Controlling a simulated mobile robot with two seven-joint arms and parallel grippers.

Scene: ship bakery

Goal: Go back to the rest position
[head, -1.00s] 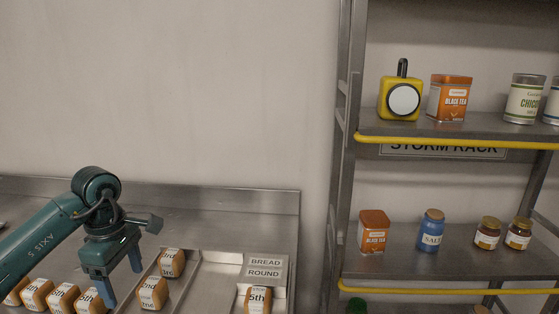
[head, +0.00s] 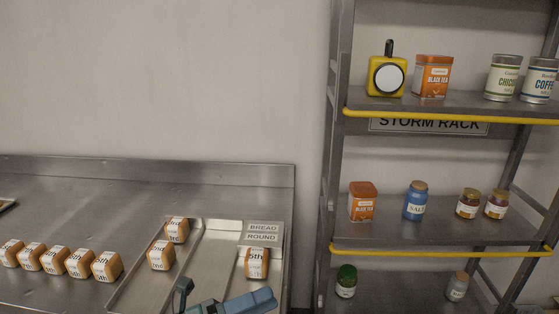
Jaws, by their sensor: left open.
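My left gripper (head: 240,302) shows only in part at the bottom edge of the head view, in front of the tray. Its blue-grey jaw part points right, it is open, and no object shows in it. Most of the left arm is out of view. My right gripper is not in view. A steel tray (head: 204,255) labelled BREAD ROUND lies on the counter. Two wrapped loaves, a rear one (head: 177,229) and a front one (head: 161,256), stand in its left part. Another loaf (head: 257,263) stands in its right part.
Several wrapped loaves (head: 106,267) stand in a row on the counter (head: 90,200) at left. The storm rack (head: 440,236) at right holds an orange tin (head: 362,203), a blue salt jar (head: 415,202), a yellow timer (head: 386,77) and other jars. The counter behind the loaves is clear.

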